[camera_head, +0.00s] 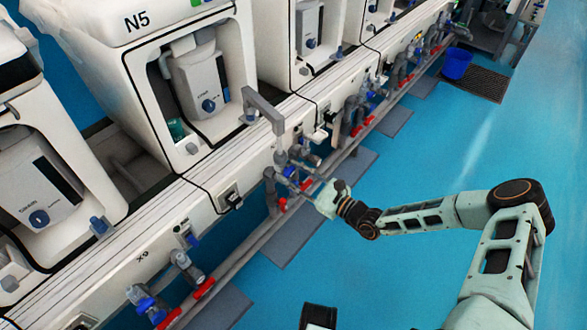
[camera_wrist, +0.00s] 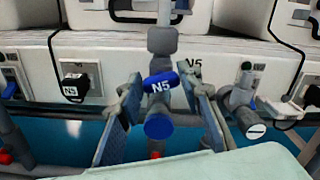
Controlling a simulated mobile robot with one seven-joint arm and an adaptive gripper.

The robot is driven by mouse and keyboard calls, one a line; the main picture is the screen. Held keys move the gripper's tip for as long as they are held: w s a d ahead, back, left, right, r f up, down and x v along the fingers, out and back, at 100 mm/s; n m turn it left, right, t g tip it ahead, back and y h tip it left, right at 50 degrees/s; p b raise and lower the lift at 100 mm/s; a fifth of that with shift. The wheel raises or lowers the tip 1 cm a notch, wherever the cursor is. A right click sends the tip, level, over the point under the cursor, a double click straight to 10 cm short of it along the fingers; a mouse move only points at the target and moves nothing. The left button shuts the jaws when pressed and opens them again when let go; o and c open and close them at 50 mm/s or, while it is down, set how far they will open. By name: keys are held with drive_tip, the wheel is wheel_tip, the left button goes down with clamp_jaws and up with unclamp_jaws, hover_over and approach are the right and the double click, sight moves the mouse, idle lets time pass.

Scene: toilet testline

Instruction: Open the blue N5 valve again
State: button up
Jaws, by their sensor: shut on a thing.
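Exact finger contact is hard to see. In the head view my gripper (camera_head: 317,189) reaches the pipework below the unit marked N5 (camera_head: 137,21); the handle is mostly hidden there.
Another grey valve (camera_wrist: 247,100) stands close to the right finger. Red-handled valves (camera_head: 204,288) and grey pipes run along the bench.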

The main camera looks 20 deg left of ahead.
drive_tip(key=shift+n+p, duration=0.8)
drive_tip(key=shift+n, duration=0.3)
drive_tip(key=shift+s, duration=0.1)
drive_tip(key=o, duration=1.2)
drive_tip(key=shift+c, duration=0.2)
drive_tip(key=v, duration=1.2)
